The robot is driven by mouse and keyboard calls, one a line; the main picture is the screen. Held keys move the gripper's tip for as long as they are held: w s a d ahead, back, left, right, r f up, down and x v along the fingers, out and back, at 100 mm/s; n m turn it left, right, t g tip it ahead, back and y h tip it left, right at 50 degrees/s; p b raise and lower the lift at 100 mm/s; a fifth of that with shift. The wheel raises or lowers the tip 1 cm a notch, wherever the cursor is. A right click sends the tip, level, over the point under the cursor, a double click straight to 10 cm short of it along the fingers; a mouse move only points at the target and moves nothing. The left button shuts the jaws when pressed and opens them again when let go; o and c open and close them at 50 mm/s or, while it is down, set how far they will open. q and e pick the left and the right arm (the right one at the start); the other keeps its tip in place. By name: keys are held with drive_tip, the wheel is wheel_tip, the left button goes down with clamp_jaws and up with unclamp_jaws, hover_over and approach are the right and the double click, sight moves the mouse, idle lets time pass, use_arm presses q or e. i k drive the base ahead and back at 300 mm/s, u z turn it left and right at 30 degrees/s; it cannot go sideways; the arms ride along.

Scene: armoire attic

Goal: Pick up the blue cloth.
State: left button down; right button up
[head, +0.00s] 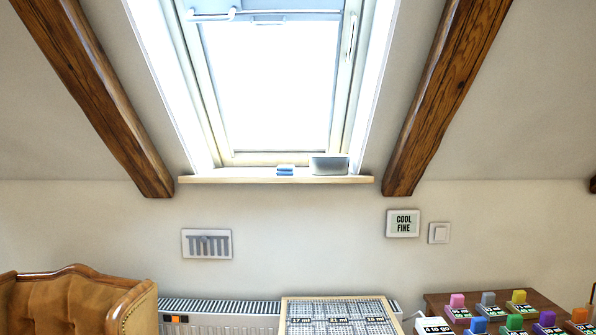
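A small folded blue cloth (285,170) lies on the pale wooden window sill (230,179), a little right of its middle. It looks blue and white and is small in the head view. A grey box-like container (329,165) stands on the sill just to the right of the cloth. Neither of my grippers shows in the head view.
Below the sill are a white radiator (220,307) and a gridded board (338,302). A tufted brown armchair (70,303) stands at left. A wooden table (440,301) with several coloured blocks stands at right. Sloped beams flank the window.

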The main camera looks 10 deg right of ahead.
sight(282, 169)
drive_tip(key=z, duration=1.35)
drive_tip(key=i, duration=0.95)
drive_tip(key=u, duration=2.2)
